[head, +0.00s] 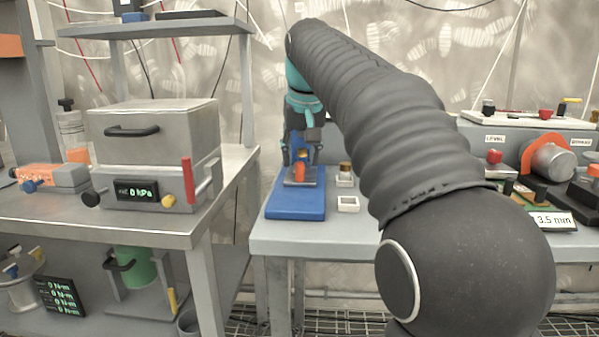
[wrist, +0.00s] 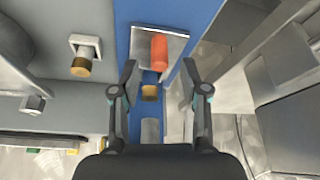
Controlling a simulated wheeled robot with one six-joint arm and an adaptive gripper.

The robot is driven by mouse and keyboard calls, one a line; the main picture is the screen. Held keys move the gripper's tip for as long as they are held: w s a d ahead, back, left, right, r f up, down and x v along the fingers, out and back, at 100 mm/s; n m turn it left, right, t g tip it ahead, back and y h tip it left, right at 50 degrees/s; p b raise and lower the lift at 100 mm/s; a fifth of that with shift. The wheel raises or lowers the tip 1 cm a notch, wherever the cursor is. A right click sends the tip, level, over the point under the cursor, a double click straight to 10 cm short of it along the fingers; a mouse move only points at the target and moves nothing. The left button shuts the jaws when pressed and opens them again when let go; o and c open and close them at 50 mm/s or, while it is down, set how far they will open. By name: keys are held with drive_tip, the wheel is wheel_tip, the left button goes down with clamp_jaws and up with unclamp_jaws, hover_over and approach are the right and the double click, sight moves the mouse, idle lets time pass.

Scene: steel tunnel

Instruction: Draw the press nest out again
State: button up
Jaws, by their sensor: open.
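The press has a long blue base (head: 295,205) on the middle table; the base also runs down the wrist view (wrist: 137,40). A grey plate (wrist: 181,50) sits on it, with a red-orange cylindrical handle (wrist: 159,52). I take this to be the nest; the handle also shows in the head view (head: 299,172). A small tan block (wrist: 150,92) lies on the blue strip below it. My gripper (wrist: 159,70) is open, with one finger on each side of the handle and gaps at both sides. In the head view my gripper (head: 301,158) partly hides the press.
A white holder with a brown-topped piece (head: 345,175) and a white square tray (head: 348,204) stand close to the right of the press. A grey chamber (head: 150,140) stands on the left bench. Panels and an orange-ringed cylinder (head: 550,160) occupy the table's right side.

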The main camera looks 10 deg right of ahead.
sight(300, 163)
drive_tip(key=shift+x, duration=1.65)
clamp_jaws()
